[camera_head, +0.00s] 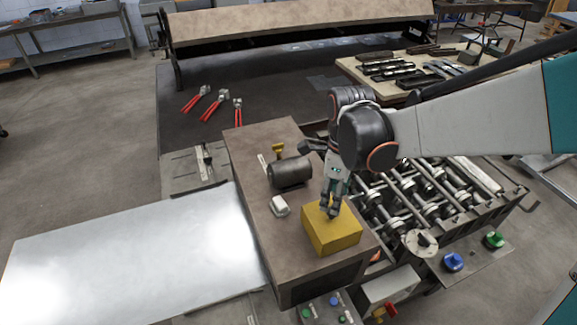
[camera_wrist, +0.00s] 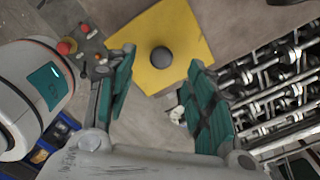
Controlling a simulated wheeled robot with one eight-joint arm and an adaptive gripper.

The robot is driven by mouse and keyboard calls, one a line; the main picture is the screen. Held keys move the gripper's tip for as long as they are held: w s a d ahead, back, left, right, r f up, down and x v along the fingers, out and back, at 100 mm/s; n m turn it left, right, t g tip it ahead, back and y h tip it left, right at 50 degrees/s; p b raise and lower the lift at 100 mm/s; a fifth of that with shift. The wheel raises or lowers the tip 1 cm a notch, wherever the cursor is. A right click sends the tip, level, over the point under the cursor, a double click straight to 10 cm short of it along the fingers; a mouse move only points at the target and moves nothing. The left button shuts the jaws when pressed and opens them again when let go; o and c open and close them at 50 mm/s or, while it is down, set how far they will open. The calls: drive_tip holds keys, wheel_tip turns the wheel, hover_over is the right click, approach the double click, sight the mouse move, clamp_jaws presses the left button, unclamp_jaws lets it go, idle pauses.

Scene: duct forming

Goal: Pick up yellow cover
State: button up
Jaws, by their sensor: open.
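The yellow cover (camera_head: 333,236) is a box shape sitting on the brown machine top in the head view, near its front right corner. In the wrist view the yellow cover (camera_wrist: 187,40) shows from above with a dark round knob (camera_wrist: 161,57) on its top. Whether a finger touches the cover is not clear.
Rollers (camera_head: 425,195) lie to the right. A metal sheet (camera_head: 130,255) extends left. Red-handled tools (camera_head: 213,108) lie on the dark table behind.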

sight(330, 222)
drive_tip(key=f, duration=0.5)
drive_tip(key=shift+w+d+p, duration=0.1)
drive_tip(key=shift+w+p, duration=0.1)
drive_tip(key=shift+p, duration=0.1)
drive_tip(key=shift+s+f, duration=0.1)
drive_tip(key=shift+f, duration=0.25)
clamp_jaws()
